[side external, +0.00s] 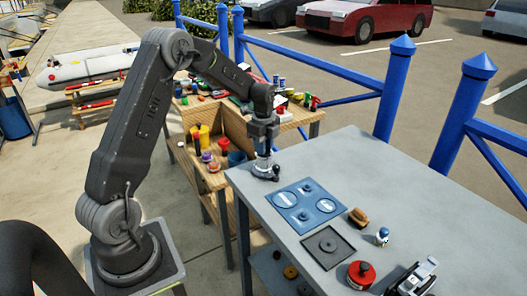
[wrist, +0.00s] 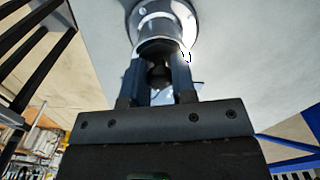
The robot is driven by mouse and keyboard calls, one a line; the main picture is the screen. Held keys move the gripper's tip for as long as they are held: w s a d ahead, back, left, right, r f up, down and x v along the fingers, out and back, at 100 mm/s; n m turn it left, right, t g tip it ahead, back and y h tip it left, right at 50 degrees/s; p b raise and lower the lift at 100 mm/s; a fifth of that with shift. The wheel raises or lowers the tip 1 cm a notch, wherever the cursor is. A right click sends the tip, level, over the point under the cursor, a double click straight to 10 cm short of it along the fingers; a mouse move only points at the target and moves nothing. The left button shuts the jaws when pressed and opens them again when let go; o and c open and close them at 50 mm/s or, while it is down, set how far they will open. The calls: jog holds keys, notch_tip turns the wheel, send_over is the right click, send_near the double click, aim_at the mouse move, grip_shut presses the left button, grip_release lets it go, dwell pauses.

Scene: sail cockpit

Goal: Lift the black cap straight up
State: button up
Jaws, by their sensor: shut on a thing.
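My gripper (side external: 263,148) points down over the back left corner of the grey table. In the wrist view its two fingers (wrist: 160,85) stand on either side of a dark, rounded piece, the black cap (wrist: 160,73), and are shut on it. Just beyond the fingertips is a silver round fitting with a wide flange (wrist: 170,18), on the pale tabletop. In the side view the silver fitting (side external: 262,168) shows under my gripper, and the cap is hidden by the fingers. I cannot tell whether the cap is touching the fitting or apart from it.
The grey table (side external: 345,170) also bears a blue panel (side external: 305,196), a dark square plate (side external: 328,247), a brown brush-like piece (side external: 358,217), a small blue-and-white item (side external: 382,236) and a red round item (side external: 361,274). A cluttered wooden bench (side external: 228,130) stands behind. The table's back right is clear.

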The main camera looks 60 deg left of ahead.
jog(key=shift+f, duration=0.1)
jog(key=shift+c, duration=0.5)
notch_tip(320, 180, up, 4)
jog(key=shift+f, duration=0.1)
jog(key=s+a+r, duration=0.7)
jog(key=s, duration=0.2)
jog(key=shift+s+r, duration=0.15)
jog(key=shift+s, duration=0.05)
jog(key=shift+r, duration=0.15)
jog(key=shift+r, duration=0.85)
